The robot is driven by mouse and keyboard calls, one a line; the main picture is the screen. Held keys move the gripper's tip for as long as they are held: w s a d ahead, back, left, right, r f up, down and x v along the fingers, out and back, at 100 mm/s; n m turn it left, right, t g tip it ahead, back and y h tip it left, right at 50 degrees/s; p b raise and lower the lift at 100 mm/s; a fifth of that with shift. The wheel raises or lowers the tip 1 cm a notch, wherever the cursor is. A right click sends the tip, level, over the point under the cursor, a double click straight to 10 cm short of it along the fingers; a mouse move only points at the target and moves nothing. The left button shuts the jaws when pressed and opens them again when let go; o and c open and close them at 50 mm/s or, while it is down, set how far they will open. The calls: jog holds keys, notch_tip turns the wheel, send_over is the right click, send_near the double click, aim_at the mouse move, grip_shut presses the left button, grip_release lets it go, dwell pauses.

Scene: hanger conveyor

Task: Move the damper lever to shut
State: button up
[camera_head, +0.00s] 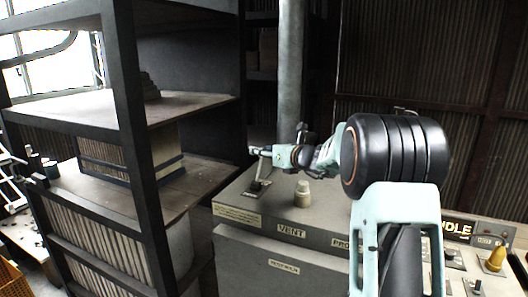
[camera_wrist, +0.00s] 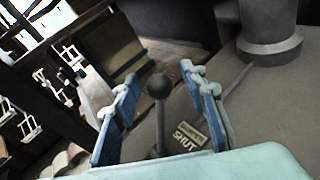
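The damper lever (camera_wrist: 160,128) has a dark ball knob (camera_wrist: 160,85) on a thin stem and stands in the wrist view between the fingers of my gripper (camera_wrist: 161,86). The blue-padded fingers are open, one on each side of the knob, with gaps showing on both sides. A label reading SHUT (camera_wrist: 185,138) lies on the panel to the right of the stem. In the head view the lever (camera_head: 259,173) rises from a dark base on the grey cabinet top (camera_head: 235,192), with my gripper (camera_head: 260,151) at its upper end.
The grey cabinet carries a VENT label (camera_head: 291,231) and a pale knob (camera_head: 302,194) right of the lever. A vertical pipe (camera_head: 290,80) stands behind. A dark shelving rack (camera_head: 130,130) is close on the left. A console with a yellow handle (camera_head: 496,258) is at right.

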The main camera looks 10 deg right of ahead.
jog(key=v, duration=1.2)
jog(key=shift+w, duration=0.1)
